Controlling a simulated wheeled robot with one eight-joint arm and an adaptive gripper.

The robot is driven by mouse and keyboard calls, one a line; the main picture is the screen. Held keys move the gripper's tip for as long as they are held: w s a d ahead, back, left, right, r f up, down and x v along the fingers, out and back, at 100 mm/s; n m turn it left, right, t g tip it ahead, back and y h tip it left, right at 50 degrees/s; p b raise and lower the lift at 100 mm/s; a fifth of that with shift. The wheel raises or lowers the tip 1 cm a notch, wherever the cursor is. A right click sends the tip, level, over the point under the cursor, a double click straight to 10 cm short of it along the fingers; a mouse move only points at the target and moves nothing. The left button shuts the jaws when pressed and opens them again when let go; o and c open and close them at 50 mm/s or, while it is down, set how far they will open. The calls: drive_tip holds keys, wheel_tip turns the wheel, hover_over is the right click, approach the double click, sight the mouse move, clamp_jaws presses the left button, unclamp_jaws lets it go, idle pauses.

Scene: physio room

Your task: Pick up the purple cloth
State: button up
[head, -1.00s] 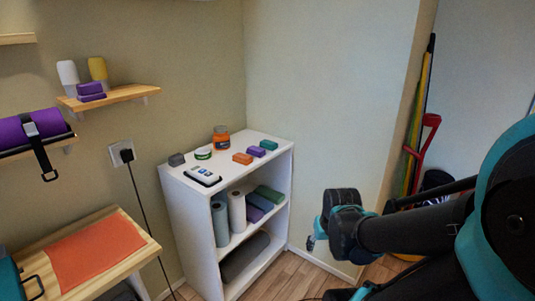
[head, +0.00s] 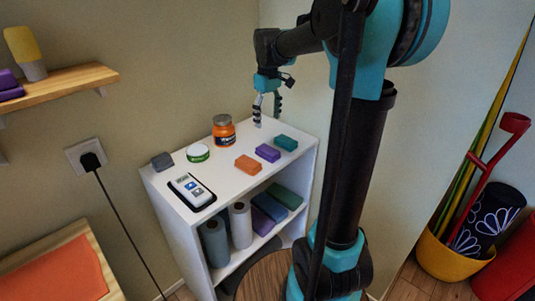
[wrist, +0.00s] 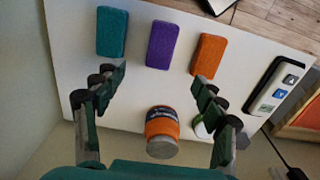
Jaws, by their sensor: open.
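A purple folded cloth (head: 267,152) lies flat on the white shelf unit's top (head: 222,178), between an orange one (head: 248,165) and a teal one (head: 286,142). In the wrist view the purple cloth (wrist: 161,45) is upper middle, with the teal cloth (wrist: 111,32) to its left and the orange cloth (wrist: 208,55) to its right. My gripper (head: 268,109) is above the back of the unit, fingers pointing down. In the wrist view my gripper (wrist: 155,82) is open and empty, its fingers spread either side of the purple cloth's line, apart from it.
An orange jar (head: 223,131), a white-green tin (head: 198,153), a grey block (head: 162,161) and a black-framed device (head: 192,190) share the top. The jar (wrist: 161,130) sits between my fingers in the wrist view. Rolls and folded items fill the shelf below.

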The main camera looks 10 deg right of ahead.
sight(268, 149)
wheel_tip(268, 149, down, 13)
drive_tip(key=shift+s+f, duration=0.1)
drive_tip(key=shift+s, duration=0.05)
idle(0.4)
drive_tip(key=c, duration=1.2)
drive_tip(key=shift+c, duration=0.2)
wheel_tip(268, 149, up, 20)
drive_tip(key=o, duration=0.5)
drive_tip(key=c, duration=0.4)
